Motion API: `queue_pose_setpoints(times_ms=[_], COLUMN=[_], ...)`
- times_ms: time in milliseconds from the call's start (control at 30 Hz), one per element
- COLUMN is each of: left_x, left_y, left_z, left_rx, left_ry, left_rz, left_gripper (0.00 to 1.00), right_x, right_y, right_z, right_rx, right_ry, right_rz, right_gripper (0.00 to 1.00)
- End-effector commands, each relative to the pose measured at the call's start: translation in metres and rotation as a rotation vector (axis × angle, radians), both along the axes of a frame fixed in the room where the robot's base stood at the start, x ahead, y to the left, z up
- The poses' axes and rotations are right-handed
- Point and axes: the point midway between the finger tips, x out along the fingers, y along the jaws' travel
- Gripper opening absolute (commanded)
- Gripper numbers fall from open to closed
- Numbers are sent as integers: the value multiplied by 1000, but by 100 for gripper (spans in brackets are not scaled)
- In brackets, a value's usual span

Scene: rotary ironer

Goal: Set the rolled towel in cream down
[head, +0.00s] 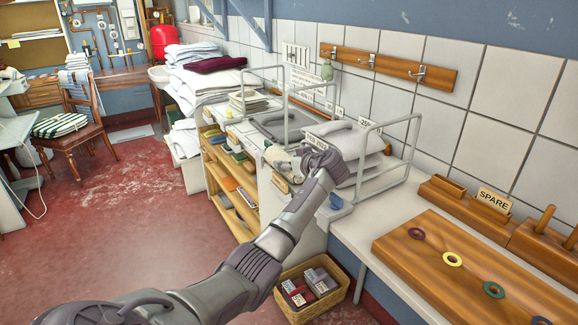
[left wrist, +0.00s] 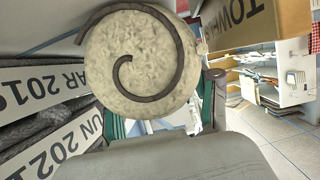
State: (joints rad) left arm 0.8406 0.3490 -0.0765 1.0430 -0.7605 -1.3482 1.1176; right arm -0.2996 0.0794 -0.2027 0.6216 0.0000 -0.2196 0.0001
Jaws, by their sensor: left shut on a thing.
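The rolled towel in cream (left wrist: 140,62) fills the upper middle of the left wrist view, seen end-on with a dark spiral edge. In the head view a pale bit of it (head: 280,155) shows beside my left gripper (head: 297,162), at the wire-framed counter. The gripper's wrist hides much of the roll in the head view, and I cannot tell whether the roll touches the surface below. My right gripper is in neither view.
Wire dividers (head: 388,140) stand around grey folded stacks (head: 352,150) on the counter. Labels stand close by, one reading TOWEL (left wrist: 245,22). A wooden board with coloured rings (head: 470,262) lies to the right. A basket (head: 312,290) sits on the floor below.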

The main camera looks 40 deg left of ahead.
Motion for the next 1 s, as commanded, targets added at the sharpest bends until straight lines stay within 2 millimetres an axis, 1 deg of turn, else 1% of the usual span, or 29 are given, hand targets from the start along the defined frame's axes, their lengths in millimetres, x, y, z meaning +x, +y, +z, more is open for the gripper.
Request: queue_pose_setpoints(times_ms=[167,200,333,600,700,767,867,1000], left_x=[0,0,0,0,0,-1,-4,-12], left_y=[0,0,0,0,0,-6,-20,-47], left_z=[-2,-2,-1,-1,3,3,8,19], left_rx=[0,-1,-1,0,0,-1,-1,-1], left_ry=[0,0,0,0,0,-2,-3,-4], left_rz=[0,0,0,0,0,-2,-4,-5], left_gripper=[24,64,86,86,86,86,86,86], right_x=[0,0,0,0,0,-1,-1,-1], right_y=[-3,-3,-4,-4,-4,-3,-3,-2], right_z=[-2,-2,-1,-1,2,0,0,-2], right_rx=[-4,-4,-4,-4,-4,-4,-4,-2], right_ry=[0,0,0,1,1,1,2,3], right_rz=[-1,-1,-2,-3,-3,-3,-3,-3], right_gripper=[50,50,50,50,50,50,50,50])
